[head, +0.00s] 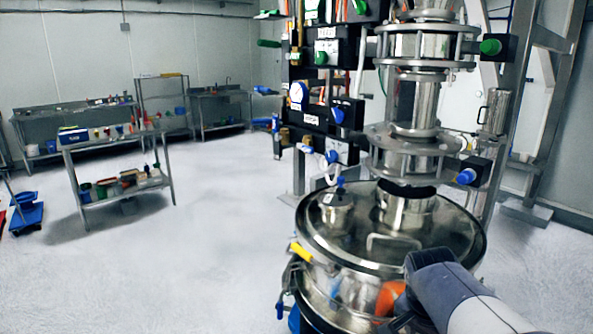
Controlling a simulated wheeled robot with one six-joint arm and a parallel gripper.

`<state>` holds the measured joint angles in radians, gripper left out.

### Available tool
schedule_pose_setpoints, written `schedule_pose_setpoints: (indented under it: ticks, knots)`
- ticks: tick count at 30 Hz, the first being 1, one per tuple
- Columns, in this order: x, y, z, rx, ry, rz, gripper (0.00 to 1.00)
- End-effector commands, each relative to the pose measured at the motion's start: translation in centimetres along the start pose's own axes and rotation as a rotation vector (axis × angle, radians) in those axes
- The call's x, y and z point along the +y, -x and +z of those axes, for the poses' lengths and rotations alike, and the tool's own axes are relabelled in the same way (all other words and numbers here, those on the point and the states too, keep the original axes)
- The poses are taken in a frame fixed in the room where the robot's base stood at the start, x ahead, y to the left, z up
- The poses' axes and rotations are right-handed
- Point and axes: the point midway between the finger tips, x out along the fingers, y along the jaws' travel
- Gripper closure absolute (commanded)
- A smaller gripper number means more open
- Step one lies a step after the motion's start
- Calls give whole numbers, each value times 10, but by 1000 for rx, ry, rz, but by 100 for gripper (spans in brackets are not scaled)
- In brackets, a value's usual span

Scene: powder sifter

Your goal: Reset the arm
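My arm (456,297) enters from the bottom right. It reaches in front of the lower right side of the round steel sifter (335,241). The fingers of my gripper do not show, so I cannot see whether it holds anything. The sifter's lid carries a short open steel neck (405,210), a smaller capped port (337,212) and a bar handle. A yellow-handled clamp (301,252) sits on its left rim. An orange patch shows on the sifter's side beside my arm; I cannot tell if it is a part or a reflection.
A steel column with valves (415,115) stands above the sifter, with a black control panel (320,125) at its left. A two-shelf steel table (105,148) with small items stands at the left. Benches line the back wall. The white floor between table and sifter is clear.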

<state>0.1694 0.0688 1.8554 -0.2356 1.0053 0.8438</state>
Motion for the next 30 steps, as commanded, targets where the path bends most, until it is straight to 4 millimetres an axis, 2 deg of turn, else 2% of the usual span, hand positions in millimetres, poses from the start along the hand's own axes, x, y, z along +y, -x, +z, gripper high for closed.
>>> schedule_pose_setpoints:
  ticks: [3,12,15,18,30]
  knots:
    - [1,-25,0,-3,0,4,49]
    - [0,-78,3,-2,1,1,49]
    - [0,-83,4,1,1,-1,49]
    - [0,-74,2,1,1,-1,49]
    - [0,-74,2,1,1,-1,49]
